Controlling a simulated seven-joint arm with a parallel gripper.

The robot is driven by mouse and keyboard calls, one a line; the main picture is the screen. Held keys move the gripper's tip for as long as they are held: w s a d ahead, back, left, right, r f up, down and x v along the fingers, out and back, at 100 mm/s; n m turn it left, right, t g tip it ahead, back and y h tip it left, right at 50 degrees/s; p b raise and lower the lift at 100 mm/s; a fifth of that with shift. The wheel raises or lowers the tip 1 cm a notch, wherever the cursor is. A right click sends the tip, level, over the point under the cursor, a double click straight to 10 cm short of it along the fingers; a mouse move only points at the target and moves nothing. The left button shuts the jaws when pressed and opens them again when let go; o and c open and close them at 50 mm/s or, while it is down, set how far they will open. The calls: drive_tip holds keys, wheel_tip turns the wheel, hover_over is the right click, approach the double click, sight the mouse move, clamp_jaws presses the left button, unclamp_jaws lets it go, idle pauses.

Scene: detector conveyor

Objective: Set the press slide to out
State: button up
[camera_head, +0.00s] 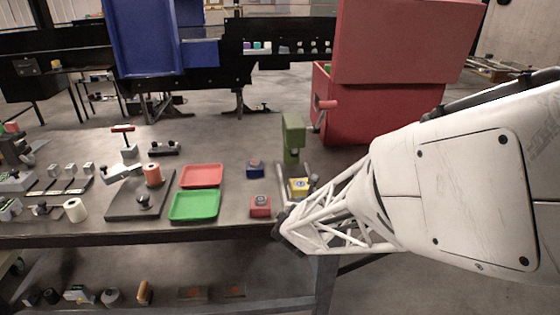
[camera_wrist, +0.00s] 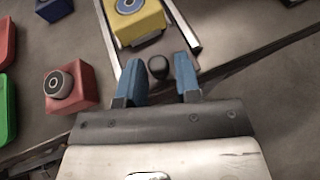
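The press is a green upright (camera_head: 293,135) at the right part of the table, with a slide between two pale rails (camera_wrist: 183,28) in front of it. A yellow block (camera_wrist: 140,22) with a round disc on top sits between the rails; it also shows in the head view (camera_head: 299,187). A black knob (camera_wrist: 157,67) is at the slide's near end. My gripper (camera_wrist: 160,78) is open, its blue fingers on either side of the knob, with gaps visible. Contact cannot be judged. In the head view my wrist hides the knob and most of the fingers.
A red block (camera_head: 260,206) with a round top stands left of the slide, and a blue block (camera_head: 255,169) behind it. Green (camera_head: 194,206) and red (camera_head: 202,176) trays lie further left. The table's front edge passes just under my gripper. A large red bin (camera_head: 375,112) stands behind.

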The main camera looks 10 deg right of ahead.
drive_tip(key=shift+o, duration=1.3)
drive_tip(key=v, duration=0.7)
drive_tip(key=shift+s+r, duration=0.15)
drive_tip(key=shift+s, duration=0.2)
drive_tip(key=s+d+r+m+g+h, duration=0.3)
drive_tip(key=s+d+r+m+g, duration=0.5)
drive_tip(key=m, duration=0.9)
drive_tip(key=s+a+r+m+g+y, duration=0.1)
drive_tip(key=s+r+m+y, duration=0.1)
drive_tip(key=s+m, duration=0.5)
drive_tip(key=s+a+r+m+g+y, duration=0.1)
drive_tip(key=s+r+m+y, duration=0.1)
drive_tip(key=s+m+y, duration=0.3)
drive_tip(key=s+m, duration=0.3)
drive_tip(key=shift+r+m, duration=0.3)
drive_tip(key=shift+r, duration=0.1)
